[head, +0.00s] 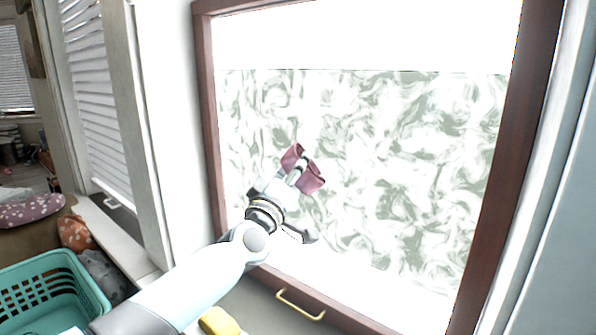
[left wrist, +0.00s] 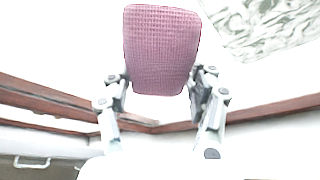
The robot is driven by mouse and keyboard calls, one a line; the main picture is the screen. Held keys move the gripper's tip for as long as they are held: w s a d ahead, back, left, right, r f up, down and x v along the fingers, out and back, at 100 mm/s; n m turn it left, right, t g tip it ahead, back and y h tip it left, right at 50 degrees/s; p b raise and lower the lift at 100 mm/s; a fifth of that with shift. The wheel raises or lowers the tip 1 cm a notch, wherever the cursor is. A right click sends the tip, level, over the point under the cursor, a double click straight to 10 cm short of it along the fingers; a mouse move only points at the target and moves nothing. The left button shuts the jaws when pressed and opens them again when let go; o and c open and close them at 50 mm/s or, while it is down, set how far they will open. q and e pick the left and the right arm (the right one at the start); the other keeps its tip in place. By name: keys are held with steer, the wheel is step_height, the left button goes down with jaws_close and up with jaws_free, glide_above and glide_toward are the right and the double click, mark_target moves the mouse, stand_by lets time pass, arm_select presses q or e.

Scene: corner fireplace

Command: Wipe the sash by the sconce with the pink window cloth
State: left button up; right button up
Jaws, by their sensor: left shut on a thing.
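The pink window cloth (left wrist: 161,50) is a folded, woven pad between the fingers of my left gripper (left wrist: 160,88), which is shut on it. In the head view the cloth (head: 312,178) is in front of the lower left part of the pane, and my left gripper (head: 302,168) reaches up to it from below. I cannot tell whether the cloth touches the glass. The sash has a dark reddish-brown frame (head: 208,120). Its pane (head: 400,160) has grey-green swirled smears across the middle, with clear white bands above and below. My right gripper is not in view. No sconce shows.
A brass handle (head: 300,304) is on the bottom rail. A yellow object (head: 219,322) lies below the sash. A turquoise basket (head: 60,290) stands at the lower left, near a white louvred shutter (head: 97,100). Open space lies in front of the pane's right side.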

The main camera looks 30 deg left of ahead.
arm_select(q)
steer(key=s+p, duration=0.2)
steer(key=s, duration=0.2)
steer(key=shift+s+a+r, duration=0.1)
steer(key=shift+s+a, duration=0.15)
steer(key=shift+s, duration=0.75)
steer(key=shift+p, duration=0.3)
steer(key=s+p, duration=0.1)
steer(key=s, duration=0.2)
steer(key=shift+a, duration=0.1)
